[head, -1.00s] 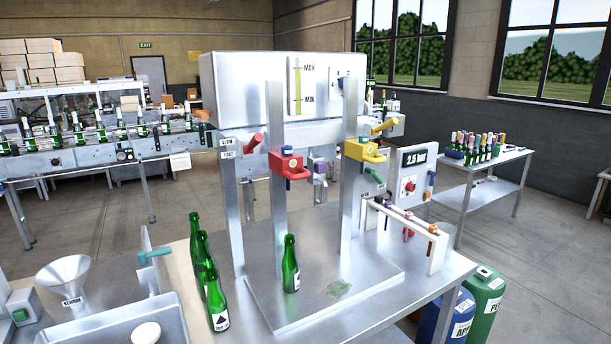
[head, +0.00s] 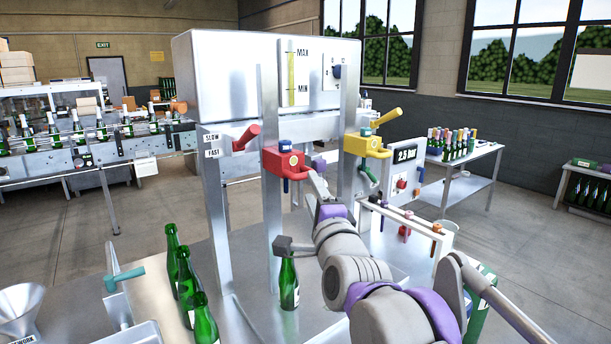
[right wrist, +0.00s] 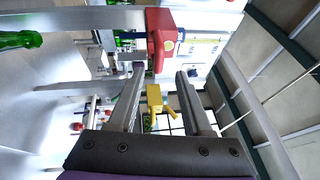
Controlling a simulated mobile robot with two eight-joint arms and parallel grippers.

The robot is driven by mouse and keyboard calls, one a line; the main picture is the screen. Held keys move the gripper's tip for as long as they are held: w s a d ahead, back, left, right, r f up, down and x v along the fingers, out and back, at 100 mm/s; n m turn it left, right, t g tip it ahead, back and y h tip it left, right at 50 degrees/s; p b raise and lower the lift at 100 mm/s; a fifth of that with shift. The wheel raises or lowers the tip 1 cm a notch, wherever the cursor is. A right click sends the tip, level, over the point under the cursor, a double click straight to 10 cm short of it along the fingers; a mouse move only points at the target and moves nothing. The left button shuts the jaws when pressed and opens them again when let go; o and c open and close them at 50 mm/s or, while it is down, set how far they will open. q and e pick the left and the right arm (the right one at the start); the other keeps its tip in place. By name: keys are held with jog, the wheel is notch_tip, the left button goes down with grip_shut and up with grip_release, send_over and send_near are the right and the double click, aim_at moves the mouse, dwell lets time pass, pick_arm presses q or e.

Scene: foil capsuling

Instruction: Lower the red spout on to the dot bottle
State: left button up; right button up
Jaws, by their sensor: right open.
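The red spout (head: 292,164) is on a column of the filling machine, with a blue knob on top and a blue nozzle below. A green bottle (head: 288,287) stands upright on the plate beneath it, apart from the nozzle; its label mark is too small to read, so I cannot confirm it is the dot bottle. My right gripper (head: 317,186) is at the right side of the red spout. In the right wrist view its fingers are open and empty, with the red spout (right wrist: 160,42) just past the tips. My left gripper is not in view.
The yellow spout (head: 366,147) is on the column to the right. A rack with coloured handles (head: 405,217) stands right of the plate. Several green bottles (head: 185,276) stand left of the plate, near a teal handle (head: 125,276). My right arm covers the plate's right part.

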aim_at(305, 172)
jog(key=x, duration=0.7)
jog(key=shift+f, duration=0.1)
grip_shut()
dwell(1.2)
